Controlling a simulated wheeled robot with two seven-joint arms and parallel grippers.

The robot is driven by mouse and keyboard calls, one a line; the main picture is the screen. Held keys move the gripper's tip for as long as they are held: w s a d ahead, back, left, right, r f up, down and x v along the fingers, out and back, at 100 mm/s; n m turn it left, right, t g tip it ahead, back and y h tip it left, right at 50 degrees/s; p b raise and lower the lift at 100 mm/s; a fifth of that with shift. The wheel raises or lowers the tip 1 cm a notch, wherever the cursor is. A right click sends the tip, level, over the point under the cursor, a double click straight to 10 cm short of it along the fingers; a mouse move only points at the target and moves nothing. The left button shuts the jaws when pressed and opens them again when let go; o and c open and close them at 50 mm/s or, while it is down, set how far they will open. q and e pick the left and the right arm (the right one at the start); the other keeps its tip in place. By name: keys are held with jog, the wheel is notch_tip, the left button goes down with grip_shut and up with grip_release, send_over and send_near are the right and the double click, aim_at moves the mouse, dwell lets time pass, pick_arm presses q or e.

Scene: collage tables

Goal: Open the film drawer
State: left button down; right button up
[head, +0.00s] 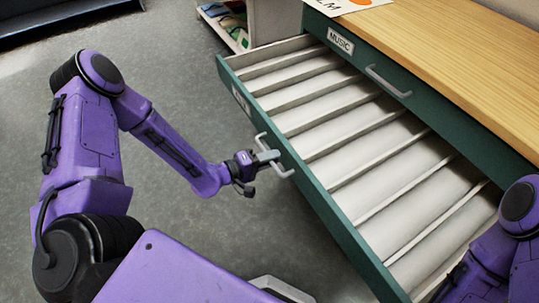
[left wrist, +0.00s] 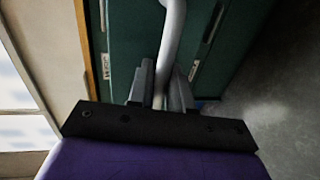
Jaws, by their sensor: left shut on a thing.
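A green drawer (head: 335,213) is pulled far out of the cabinet in the head view. Its inside is split by several pale dividers into long, empty-looking compartments. A label on its front is seen too edge-on to read. My left gripper (head: 268,160) is shut on the drawer's grey bar handle (head: 283,171). In the left wrist view the handle (left wrist: 172,40) runs between the two fingers of my left gripper (left wrist: 160,90). My right arm shows at the lower right, but its gripper is not in view.
A closed drawer labelled MUSIC (head: 341,41) with its own handle (head: 388,82) sits above the open one. The wooden cabinet top (head: 440,45) holds a partly seen sign. A low shelf (head: 228,25) stands behind. Grey floor (head: 190,85) lies clear left of the drawer.

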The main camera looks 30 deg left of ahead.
pick_arm(q)
jog(key=c, duration=1.2)
grip_release()
jog(key=p+v, duration=0.2)
jog(key=v, duration=0.8)
jog(key=shift+s+a, duration=0.15)
jog(key=shift+s, duration=0.15)
